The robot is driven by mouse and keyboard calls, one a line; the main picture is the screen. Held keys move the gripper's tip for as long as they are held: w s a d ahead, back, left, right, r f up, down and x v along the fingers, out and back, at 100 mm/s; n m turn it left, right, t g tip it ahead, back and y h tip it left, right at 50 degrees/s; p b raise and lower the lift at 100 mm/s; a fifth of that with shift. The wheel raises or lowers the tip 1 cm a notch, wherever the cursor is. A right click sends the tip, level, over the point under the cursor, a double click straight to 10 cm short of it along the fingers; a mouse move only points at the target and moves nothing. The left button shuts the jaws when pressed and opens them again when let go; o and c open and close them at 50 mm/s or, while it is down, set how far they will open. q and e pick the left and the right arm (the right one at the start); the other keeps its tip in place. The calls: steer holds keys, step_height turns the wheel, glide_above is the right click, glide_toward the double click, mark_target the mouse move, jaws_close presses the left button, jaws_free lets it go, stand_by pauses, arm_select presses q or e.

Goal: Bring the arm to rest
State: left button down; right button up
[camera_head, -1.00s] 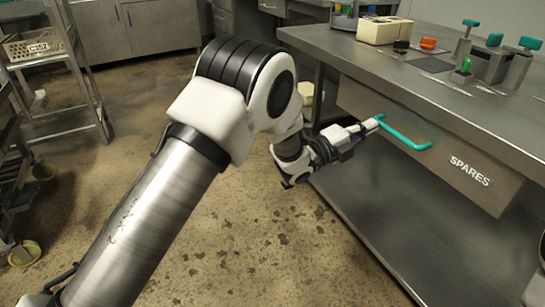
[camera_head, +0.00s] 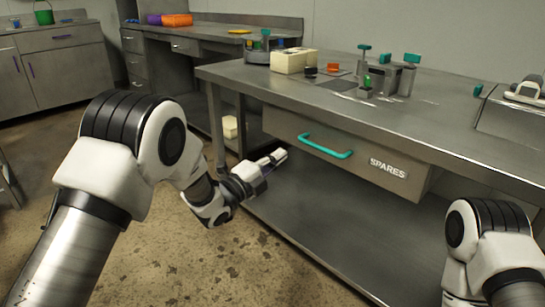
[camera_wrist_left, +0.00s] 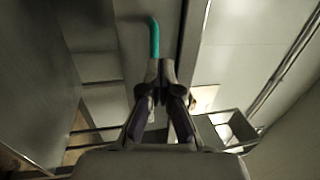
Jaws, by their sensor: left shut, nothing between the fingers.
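My left gripper (camera_head: 278,157) is shut and empty, in front of the bench and just left of a teal drawer handle (camera_head: 326,147). A small gap shows between the fingertips and the handle in the head view. In the left wrist view the closed fingertips (camera_wrist_left: 161,72) sit in the middle, with the teal handle (camera_wrist_left: 154,38) beyond them. The handle is on the drawer front marked SPARES (camera_head: 375,178), under the bench top. My right arm shows at the lower right of the head view; its gripper is out of view.
The steel bench (camera_head: 440,125) carries a cream box (camera_head: 288,62), an orange piece (camera_head: 333,67) and teal-topped fixtures (camera_head: 385,75). A lower shelf (camera_head: 310,220) lies under the drawer. Open floor (camera_head: 190,265) lies below my left arm.

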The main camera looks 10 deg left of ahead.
arm_select(q)
steer(key=f+p+v, duration=0.1)
steer(key=p+v, duration=0.1)
steer(key=v, duration=0.5)
steer(key=s+a+f+n+g+y, duration=0.1)
steer(key=s+f+n+g+y, duration=0.2)
steer(key=f, duration=0.7)
steer(key=s+a+f+n+y, duration=0.2)
steer(key=s+f, duration=0.3)
steer(key=f, duration=0.4)
steer(key=s+a+f+n+g+y, duration=0.35)
steer(key=s+f+n, duration=0.25)
steer(key=s+f, duration=0.3)
steer(key=s+a+f+n+g+y, duration=0.25)
steer(key=s+f+n+g, duration=0.35)
steer(key=s, duration=0.5)
steer(key=s+a+n+g+y, duration=0.1)
steer(key=s+a+n+g, duration=0.3)
steer(key=s+n, duration=0.65)
step_height(320, 180, up, 33)
steer(key=s+m+p, duration=0.1)
steer(key=p, duration=3.2)
steer(key=shift+d+f+p, duration=0.15)
steer(key=shift+f+p, duration=0.05)
steer(key=shift+p, duration=0.1)
steer(key=shift+s+m+t, duration=0.15)
steer(key=shift+m+t, duration=0.1)
